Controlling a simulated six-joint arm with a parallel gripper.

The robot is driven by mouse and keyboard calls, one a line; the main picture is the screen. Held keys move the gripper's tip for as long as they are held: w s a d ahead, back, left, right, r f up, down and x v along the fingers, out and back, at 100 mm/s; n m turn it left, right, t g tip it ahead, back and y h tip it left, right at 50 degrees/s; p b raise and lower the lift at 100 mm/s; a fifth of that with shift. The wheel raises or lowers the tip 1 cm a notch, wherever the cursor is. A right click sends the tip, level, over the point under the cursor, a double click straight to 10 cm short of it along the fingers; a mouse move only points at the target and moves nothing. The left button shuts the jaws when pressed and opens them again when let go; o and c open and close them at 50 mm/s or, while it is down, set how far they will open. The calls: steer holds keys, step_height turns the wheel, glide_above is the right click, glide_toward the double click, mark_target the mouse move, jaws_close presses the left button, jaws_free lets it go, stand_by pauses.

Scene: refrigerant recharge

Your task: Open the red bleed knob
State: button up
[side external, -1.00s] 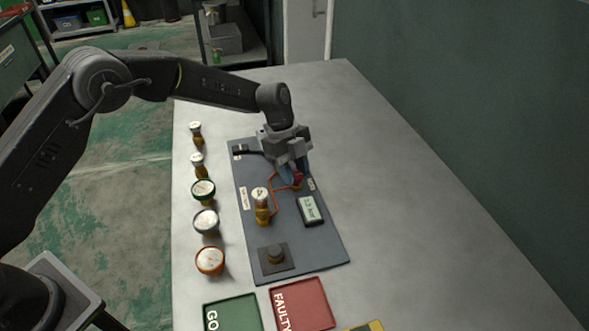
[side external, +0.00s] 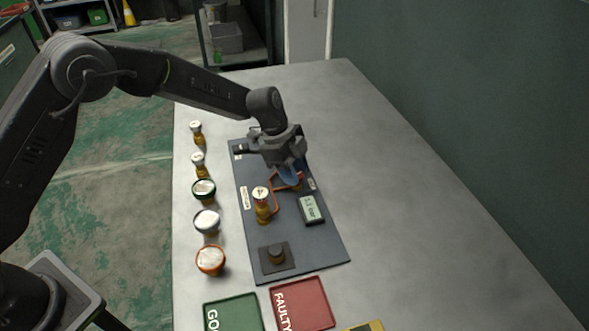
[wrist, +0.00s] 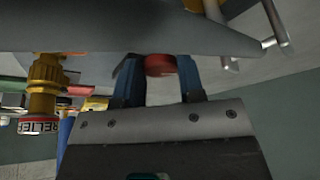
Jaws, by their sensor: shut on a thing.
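The red bleed knob (wrist: 160,65) shows in the wrist view between the two blue fingers of my gripper (wrist: 158,80), which is shut on it. In the side view my gripper (side external: 289,176) reaches down over the far part of the dark panel (side external: 314,254), and the knob is hidden there by the fingers. Copper-coloured piping (side external: 276,200) runs beside the fingers. A brass relief valve with a white cap (side external: 262,205) stands upright on the panel, nearer the camera; its "RELIEF" label (wrist: 40,126) shows in the wrist view.
A digital readout (side external: 311,209) sits on the panel right of the relief valve. Green (side external: 233,313) and red (side external: 302,304) trays lie in front. The table's right side is clear.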

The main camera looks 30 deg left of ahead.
steer(key=o, duration=0.9)
steer(key=v, duration=1.4)
steer(key=shift+f, duration=0.1)
